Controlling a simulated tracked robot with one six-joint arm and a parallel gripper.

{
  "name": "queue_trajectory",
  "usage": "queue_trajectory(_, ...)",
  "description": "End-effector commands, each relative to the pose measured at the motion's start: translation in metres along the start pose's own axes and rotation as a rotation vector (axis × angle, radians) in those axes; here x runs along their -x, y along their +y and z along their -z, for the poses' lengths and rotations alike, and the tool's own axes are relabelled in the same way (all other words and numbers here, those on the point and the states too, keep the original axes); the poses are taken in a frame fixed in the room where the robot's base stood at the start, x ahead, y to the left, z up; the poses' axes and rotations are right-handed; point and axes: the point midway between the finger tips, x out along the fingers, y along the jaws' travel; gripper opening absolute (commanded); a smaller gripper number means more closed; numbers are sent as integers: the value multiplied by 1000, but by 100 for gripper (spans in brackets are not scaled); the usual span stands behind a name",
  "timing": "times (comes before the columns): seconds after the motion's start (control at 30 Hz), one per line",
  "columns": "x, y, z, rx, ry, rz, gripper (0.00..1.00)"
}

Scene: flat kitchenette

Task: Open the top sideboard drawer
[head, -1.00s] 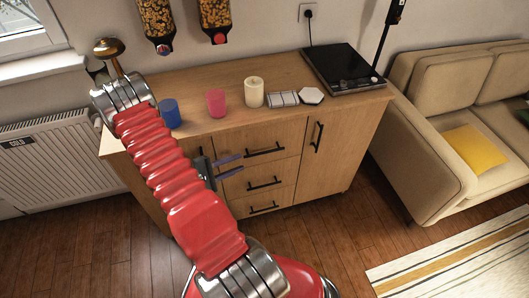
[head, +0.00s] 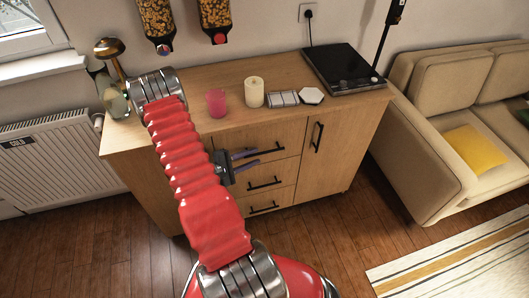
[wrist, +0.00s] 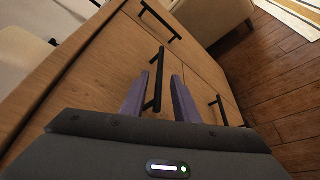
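The wooden sideboard (head: 300,125) has a column of three drawers with black bar handles. The top drawer (head: 290,132) is closed, and its handle (head: 276,148) is partly hidden by my gripper (head: 257,156). My gripper is open in front of this drawer, its two purple fingers apart and pointing at it. In the wrist view, the top handle (wrist: 157,85) lies in the gap between my fingers (wrist: 161,75). I cannot tell whether the fingertips reach past the bar. Nothing is gripped.
The middle drawer handle (head: 265,184) sits below, and the cabinet door handle (head: 317,137) is to the right. A pink cup (head: 217,102), a candle (head: 253,92) and a black hob (head: 343,69) stand on top. The wooden floor (head: 350,225) in front is clear.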

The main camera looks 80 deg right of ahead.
Motion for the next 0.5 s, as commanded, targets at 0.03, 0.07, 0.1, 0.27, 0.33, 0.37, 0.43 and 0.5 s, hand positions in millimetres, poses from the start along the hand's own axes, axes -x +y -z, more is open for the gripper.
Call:
queue_trajectory(0.03,-8,-1,-1,0,-2,2,28)
queue_trajectory(0.07,-12,-1,-1,0,-3,2,28)
queue_trajectory(0.1,-18,-1,-1,0,-2,2,28)
queue_trajectory(0.27,-39,-1,-1,1,-3,2,28)
queue_trajectory(0.33,-47,0,0,0,-1,1,28)
queue_trajectory(0.37,-50,0,-1,0,-2,1,28)
queue_trajectory(0.43,-56,0,-1,0,-2,1,28)
queue_trajectory(0.5,-60,0,0,1,0,0,28)
